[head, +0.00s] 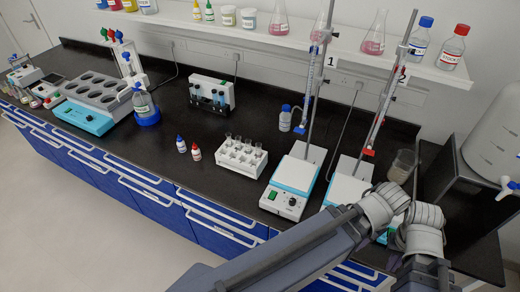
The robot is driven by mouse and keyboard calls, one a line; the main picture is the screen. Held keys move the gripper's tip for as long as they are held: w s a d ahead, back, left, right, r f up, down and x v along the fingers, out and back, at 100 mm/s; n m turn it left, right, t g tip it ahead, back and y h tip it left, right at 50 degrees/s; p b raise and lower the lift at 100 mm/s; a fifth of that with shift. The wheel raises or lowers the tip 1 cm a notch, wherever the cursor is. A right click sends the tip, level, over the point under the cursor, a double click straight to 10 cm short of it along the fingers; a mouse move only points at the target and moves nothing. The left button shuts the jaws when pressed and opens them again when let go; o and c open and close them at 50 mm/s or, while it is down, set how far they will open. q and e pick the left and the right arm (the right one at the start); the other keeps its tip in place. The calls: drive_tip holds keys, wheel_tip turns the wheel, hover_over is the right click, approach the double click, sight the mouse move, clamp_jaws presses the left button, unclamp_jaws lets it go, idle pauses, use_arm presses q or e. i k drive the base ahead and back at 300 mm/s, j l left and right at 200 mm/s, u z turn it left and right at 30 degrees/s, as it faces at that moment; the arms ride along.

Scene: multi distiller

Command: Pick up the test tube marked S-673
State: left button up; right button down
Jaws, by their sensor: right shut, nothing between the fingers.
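A white rack (241,160) stands at the middle of the bench and holds several clear test tubes (238,142). The tube marked S-673 cannot be told apart, as no tube marking is readable. My right gripper (428,279) is at the bottom edge of the head view, right of the stirrers and well apart from the rack. It is shut and empty, and its fingertips are hardly visible. My left gripper is not in view.
Two stirrers with stands, the left one (285,201) nearest the rack, stand to the rack's right. Two small bottles (181,144) are left of it. A second tube holder (212,91) is behind. A beaker (402,166) and a black box (462,200) are at right.

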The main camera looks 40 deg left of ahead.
sight(258, 145)
drive_tip(key=u, duration=1.45)
drive_tip(key=z, duration=2)
drive_tip(key=k+j, duration=1.05)
drive_tip(key=j, duration=0.15)
